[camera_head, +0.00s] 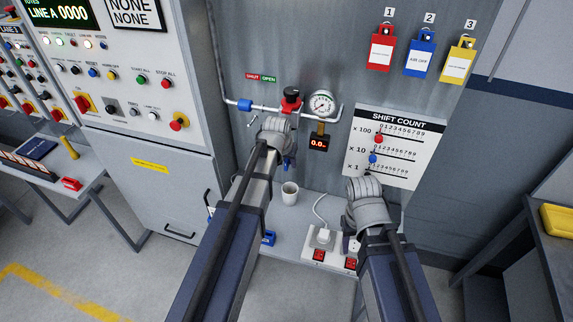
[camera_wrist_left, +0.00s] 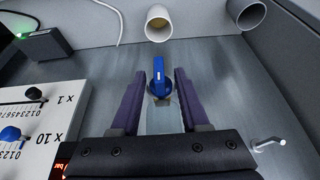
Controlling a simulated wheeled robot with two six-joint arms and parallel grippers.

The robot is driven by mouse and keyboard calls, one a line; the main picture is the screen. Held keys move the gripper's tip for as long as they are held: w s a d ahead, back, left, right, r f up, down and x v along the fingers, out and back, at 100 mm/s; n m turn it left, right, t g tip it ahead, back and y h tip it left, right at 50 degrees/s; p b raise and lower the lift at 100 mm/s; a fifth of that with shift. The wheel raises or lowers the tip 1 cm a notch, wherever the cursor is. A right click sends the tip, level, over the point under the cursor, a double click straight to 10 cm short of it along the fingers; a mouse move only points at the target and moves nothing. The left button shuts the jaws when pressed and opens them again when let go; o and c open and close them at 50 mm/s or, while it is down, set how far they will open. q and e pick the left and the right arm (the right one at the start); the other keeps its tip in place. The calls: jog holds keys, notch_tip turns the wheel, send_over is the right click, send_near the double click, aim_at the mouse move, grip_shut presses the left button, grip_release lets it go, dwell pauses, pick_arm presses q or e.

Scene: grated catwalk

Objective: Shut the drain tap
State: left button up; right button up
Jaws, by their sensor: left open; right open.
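The drain tap's blue lever (camera_wrist_left: 158,77) shows in the left wrist view, between the two purple fingers of my left gripper (camera_wrist_left: 166,84). The gripper is open, with a finger on each side of the lever; I cannot tell whether either touches it. The lever runs up and down in that view. In the head view, my left wrist (camera_head: 275,135) hides most of the tap; a bit of blue (camera_head: 287,165) shows beside it. My right gripper (camera_head: 365,190) is in front of the lower shift count board, its fingertips mostly hidden.
The shift count board (camera_head: 398,145) is right of the tap. A power strip (camera_head: 325,242) lies below.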

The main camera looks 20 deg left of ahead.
pick_arm(q)
grip_shut()
dwell(0.4)
jog(key=shift+a+h, duration=0.1)
jog(key=shift+h, duration=0.2)
jog(key=n+h+b, duration=0.1)
jog(key=h+b, duration=0.4)
jog(key=b, duration=0.2)
jog(key=a+f+n+t+h+b, duration=0.1)
jog(key=n+h+b, duration=0.1)
jog(key=h+b, duration=0.3)
jog(key=n+t+h+b, duration=0.1)
jog(key=h+b, duration=0.5)
jog(key=b, duration=0.4)
jog(key=shift+w+a+f+n, duration=0.1)
jog(key=shift+a+f+n, duration=0.15)
jog(key=shift+n, duration=0.05)
jog(key=shift+r, duration=0.1)
